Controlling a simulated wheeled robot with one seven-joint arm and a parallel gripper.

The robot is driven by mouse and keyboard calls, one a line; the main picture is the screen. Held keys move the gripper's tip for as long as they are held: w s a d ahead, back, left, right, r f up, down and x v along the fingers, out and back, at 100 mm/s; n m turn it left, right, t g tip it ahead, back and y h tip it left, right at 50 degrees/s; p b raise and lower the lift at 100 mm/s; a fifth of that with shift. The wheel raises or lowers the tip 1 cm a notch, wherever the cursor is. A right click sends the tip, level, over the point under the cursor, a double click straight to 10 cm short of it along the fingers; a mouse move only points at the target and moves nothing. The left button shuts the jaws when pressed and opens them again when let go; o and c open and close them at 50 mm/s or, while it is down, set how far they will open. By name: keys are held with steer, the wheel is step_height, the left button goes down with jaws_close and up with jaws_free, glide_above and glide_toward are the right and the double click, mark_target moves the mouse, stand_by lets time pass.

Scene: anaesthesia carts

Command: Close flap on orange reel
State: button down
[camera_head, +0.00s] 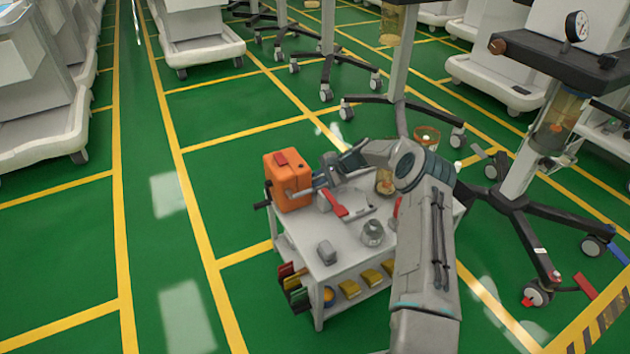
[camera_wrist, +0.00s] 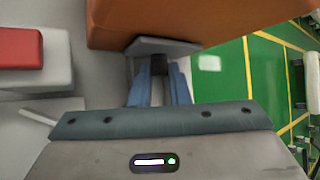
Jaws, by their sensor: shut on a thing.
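The orange reel (camera_head: 288,180) stands at the left back corner of the small white cart (camera_head: 302,240), with a red patch on its top and a dark crank at its left. In the wrist view the reel (camera_wrist: 200,22) fills the top, and a grey flap (camera_wrist: 172,46) sticks out at its lower edge. My gripper (camera_head: 312,189) is at the right side of the reel. In the wrist view the fingers (camera_wrist: 159,80) are close together, shut at the flap's dark tab (camera_wrist: 158,64). The finger tips are partly hidden there.
A red-handled tool (camera_head: 332,203), a grey metal pot (camera_head: 373,233) and a small grey block (camera_head: 326,252) are on the cart top. A grey body with a red block (camera_wrist: 20,48) is left in the wrist view. Wheeled stands are behind; green floor is free at left.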

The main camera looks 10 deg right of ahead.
steer(key=c, duration=1.4)
jaws_free()
steer(key=shift+o, duration=0.2)
steer(key=h, duration=0.1)
steer(key=r+h+p, duration=0.1)
steer(key=h, duration=0.1)
steer(key=shift+d+r+n+t, duration=0.1)
steer(key=shift+d+n+t, duration=0.2)
steer(key=shift+n, duration=0.1)
steer(key=h, duration=0.1)
steer(key=r+h, duration=0.1)
steer(key=shift+w+d+n+t+h, duration=0.1)
steer(key=shift+n+t+h, duration=0.2)
steer(key=shift+n+t, duration=0.1)
steer(key=a+p+v, duration=0.1)
steer(key=p+v, duration=0.4)
steer(key=v, duration=1)
steer(key=s+a+r+n+g+h+p, duration=0.1)
steer(key=s+a+r+n+h+p, duration=0.1)
steer(key=s+r, duration=0.9)
steer(key=shift+s+a+r+n+g, duration=0.3)
steer(key=shift+s+a+n, duration=0.25)
steer(key=shift+n, duration=0.75)
steer(key=shift+w+a, duration=0.1)
steer(key=shift+w, duration=0.05)
